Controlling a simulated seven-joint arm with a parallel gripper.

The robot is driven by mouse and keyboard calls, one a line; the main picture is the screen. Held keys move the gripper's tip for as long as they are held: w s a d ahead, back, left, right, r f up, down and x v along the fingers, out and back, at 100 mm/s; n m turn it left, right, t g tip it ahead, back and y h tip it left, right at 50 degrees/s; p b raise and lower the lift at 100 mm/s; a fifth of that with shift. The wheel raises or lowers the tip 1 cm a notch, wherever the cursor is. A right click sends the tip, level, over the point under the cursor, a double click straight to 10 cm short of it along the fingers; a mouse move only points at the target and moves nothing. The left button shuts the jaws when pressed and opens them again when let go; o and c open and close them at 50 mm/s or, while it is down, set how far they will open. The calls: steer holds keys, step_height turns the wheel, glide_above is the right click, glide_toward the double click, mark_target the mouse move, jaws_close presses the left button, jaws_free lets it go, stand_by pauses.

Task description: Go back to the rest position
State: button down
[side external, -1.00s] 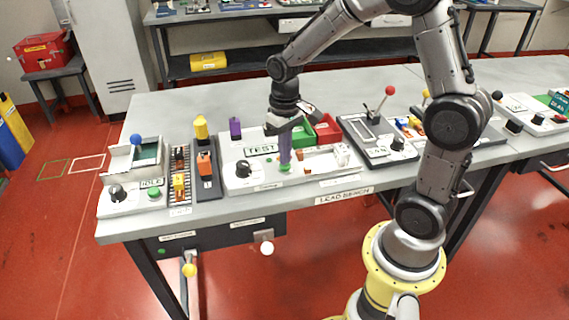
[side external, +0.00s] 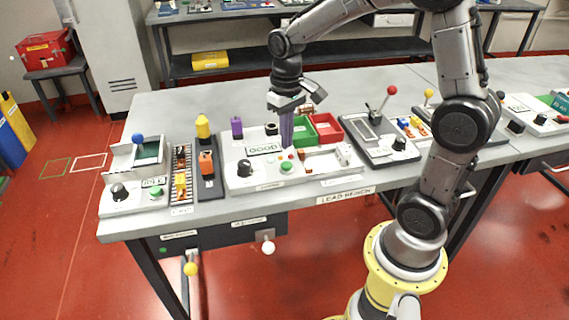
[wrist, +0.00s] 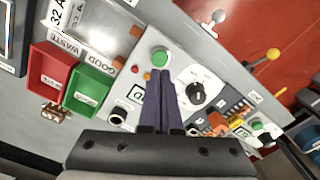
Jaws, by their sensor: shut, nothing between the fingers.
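My gripper (side external: 286,146) is shut and empty, its two purple fingers pressed together and pointing down. It hangs over the test station (side external: 232,180), apart from the green button (side external: 286,167). The station's small display (side external: 264,149) reads GOOD. In the wrist view my gripper (wrist: 163,72) also shows closed fingers, with the green button (wrist: 160,57) just beyond the tips and the black knob (wrist: 196,94) to the right.
A green bin (side external: 303,133) and a red bin (side external: 328,128) stand close beside my gripper. A lever station (side external: 380,142) is to the right. Yellow and orange parts sit on racks (side external: 206,170) to the left. The bench's back (side external: 200,97) is clear.

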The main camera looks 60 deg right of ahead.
steer(key=s+a+r+n+t, duration=0.1)
steer(key=s+a+r+t, duration=0.3)
steer(key=r, duration=0.5)
steer(key=s+a+n+t, duration=0.1)
steer(key=s+a+n, duration=0.1)
steer(key=s, duration=1)
steer(key=shift+s+a+f+t, duration=0.3)
steer(key=shift+a+f, duration=0.1)
steer(key=shift+a, duration=0.05)
